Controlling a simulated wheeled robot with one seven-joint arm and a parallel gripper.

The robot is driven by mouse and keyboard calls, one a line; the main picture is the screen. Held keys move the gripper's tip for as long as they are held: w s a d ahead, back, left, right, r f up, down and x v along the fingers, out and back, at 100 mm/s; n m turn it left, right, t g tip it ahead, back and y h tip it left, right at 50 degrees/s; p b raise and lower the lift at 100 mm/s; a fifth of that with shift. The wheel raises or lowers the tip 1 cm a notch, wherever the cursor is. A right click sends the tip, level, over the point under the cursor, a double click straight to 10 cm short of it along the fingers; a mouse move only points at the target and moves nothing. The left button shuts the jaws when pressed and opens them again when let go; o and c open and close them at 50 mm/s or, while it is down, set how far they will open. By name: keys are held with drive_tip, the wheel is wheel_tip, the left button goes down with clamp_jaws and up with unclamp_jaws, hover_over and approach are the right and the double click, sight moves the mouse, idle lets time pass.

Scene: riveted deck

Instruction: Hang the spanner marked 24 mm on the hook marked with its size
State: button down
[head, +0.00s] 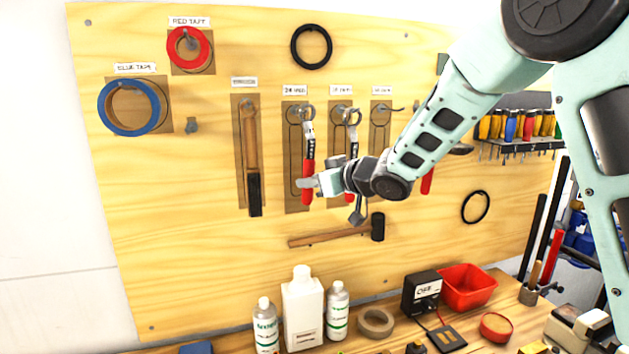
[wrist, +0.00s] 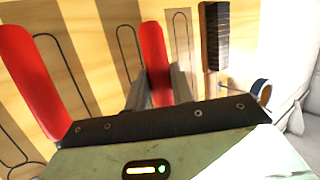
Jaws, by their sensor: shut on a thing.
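My gripper (head: 309,183) is shut on the red handle of a spanner (head: 308,158), which stands upright in front of the pegboard. Its ring end is at the hook under the label that seems to read 24 mm (head: 294,90); I cannot tell whether the ring is around the hook. The size mark on the spanner is too small to read. In the wrist view the red handle (wrist: 153,60) is between my fingers (wrist: 158,88). A second red-handled spanner (head: 351,135) hangs at the middle size label (head: 340,90), partly hidden behind my gripper.
The third size hook (head: 388,108) shows a bare outline. Another hammer (head: 335,236) is below. Bottles (head: 303,310) and a red bin (head: 466,288) stand on the bench.

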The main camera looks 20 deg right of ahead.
drive_tip(key=shift+w+p, duration=0.3)
drive_tip(key=shift+w, duration=0.5)
drive_tip(key=shift+w+f, duration=0.35)
drive_tip(key=shift+w, duration=0.3)
drive_tip(key=c, duration=1.1)
unclamp_jaws()
drive_tip(key=shift+s+f, duration=0.1)
drive_tip(key=b+v, duration=0.3)
drive_tip(key=v, duration=1.4)
drive_tip(key=shift+s+b, duration=0.1)
drive_tip(key=shift+b, duration=0.3)
